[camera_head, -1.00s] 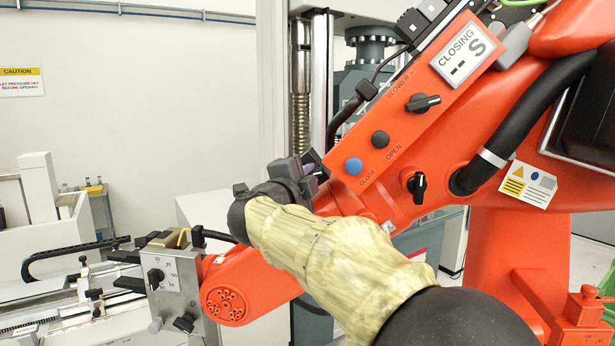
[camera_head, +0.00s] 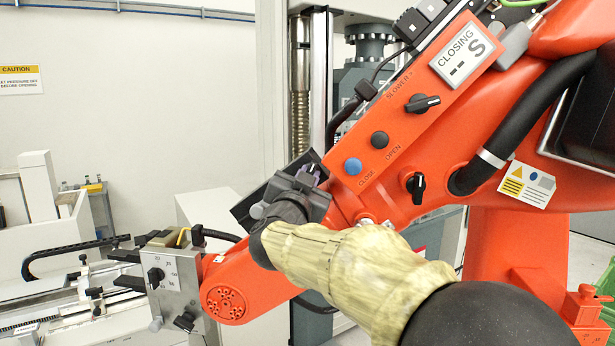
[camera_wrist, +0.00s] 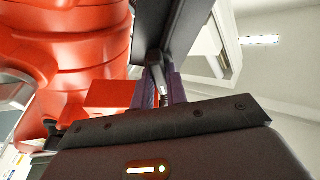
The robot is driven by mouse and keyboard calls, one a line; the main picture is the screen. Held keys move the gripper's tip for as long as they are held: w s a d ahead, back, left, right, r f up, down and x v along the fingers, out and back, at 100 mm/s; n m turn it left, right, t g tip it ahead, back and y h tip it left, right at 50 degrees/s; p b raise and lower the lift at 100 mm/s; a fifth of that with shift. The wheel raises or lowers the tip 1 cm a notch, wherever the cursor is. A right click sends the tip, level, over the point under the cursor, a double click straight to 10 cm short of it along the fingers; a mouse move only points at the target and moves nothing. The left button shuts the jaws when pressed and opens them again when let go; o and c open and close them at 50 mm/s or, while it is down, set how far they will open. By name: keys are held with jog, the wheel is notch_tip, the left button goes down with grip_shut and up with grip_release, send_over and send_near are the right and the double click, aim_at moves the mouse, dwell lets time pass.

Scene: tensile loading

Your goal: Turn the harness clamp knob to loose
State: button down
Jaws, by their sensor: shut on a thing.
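My gripper (camera_head: 310,172), with purple finger pads, is at the left edge of the orange arm-shaped machine (camera_head: 440,150), beside its blue CLOSE button (camera_head: 353,167). In the wrist view my gripper (camera_wrist: 163,92) is shut on a small dark lever-like piece (camera_wrist: 157,72), which seems to be the harness clamp knob. Its label and pointer setting cannot be read. In the head view my gripper and wrist hide it. Its mount is unclear; orange surfaces and a long dark bar (camera_wrist: 187,30) are close to it in the wrist view.
A black hose (camera_head: 530,115) runs at right. A grey block with a black knob (camera_head: 156,278) stands lower left.

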jog(key=n+y+p, duration=0.1)
jog(key=n, duration=0.3)
jog(key=n+y+p, duration=0.1)
jog(key=n+y, duration=0.1)
jog(key=n, duration=0.3)
jog(key=n+y, duration=0.1)
jog(key=n, duration=0.3)
jog(key=shift+d+n+y+p, duration=0.2)
jog(key=shift+n+y+p, duration=0.1)
jog(key=shift+p, duration=0.1)
jog(key=c, duration=1.4)
grip_release()
jog(key=shift+w, duration=0.2)
jog(key=shift+s, duration=0.1)
